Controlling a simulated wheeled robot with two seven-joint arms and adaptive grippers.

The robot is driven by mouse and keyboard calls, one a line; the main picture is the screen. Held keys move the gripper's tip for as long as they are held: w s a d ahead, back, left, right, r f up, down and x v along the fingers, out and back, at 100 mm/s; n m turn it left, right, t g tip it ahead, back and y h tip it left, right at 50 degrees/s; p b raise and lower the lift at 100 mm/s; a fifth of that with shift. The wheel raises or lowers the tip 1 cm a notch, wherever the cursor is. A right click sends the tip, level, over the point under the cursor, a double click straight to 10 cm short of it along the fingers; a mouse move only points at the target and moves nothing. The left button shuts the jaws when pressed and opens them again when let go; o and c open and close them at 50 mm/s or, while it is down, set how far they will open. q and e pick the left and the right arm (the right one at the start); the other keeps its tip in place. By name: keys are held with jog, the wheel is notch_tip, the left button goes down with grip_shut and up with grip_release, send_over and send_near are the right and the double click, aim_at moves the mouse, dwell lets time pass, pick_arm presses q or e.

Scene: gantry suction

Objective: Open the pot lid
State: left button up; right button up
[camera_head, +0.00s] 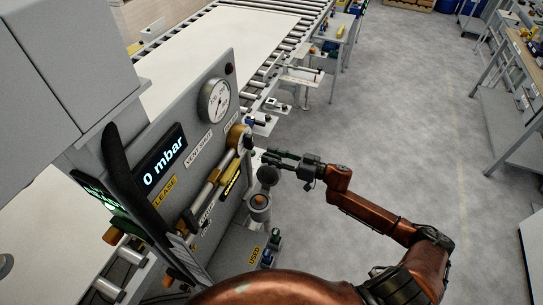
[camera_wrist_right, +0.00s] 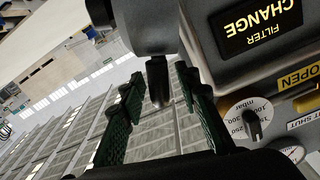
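A dark grey round body (camera_wrist_right: 145,25), which looks like the pot with its lid, fills the top of the right wrist view. A short dark handle (camera_wrist_right: 157,82) sticks out from it. My right gripper (camera_wrist_right: 160,98) is open, its two green-padded fingers on either side of the handle with visible gaps. In the head view my right gripper (camera_head: 274,160) is beside the panel, just above a grey rounded part (camera_head: 267,175), probably the same pot. I cannot tell whether the lid is closed. My left gripper is not in view.
A grey panel (camera_head: 225,75) with a gauge (camera_head: 215,101), a "0 mbar" display (camera_head: 163,155) and yellow-marked levers stands left of the gripper. A grey cup-like part (camera_head: 260,207) is below it. A "FILTER CHANGE" display (camera_wrist_right: 258,25) is close at right. Open floor (camera_head: 400,130) lies right.

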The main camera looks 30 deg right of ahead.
grip_shut()
dwell(0.4)
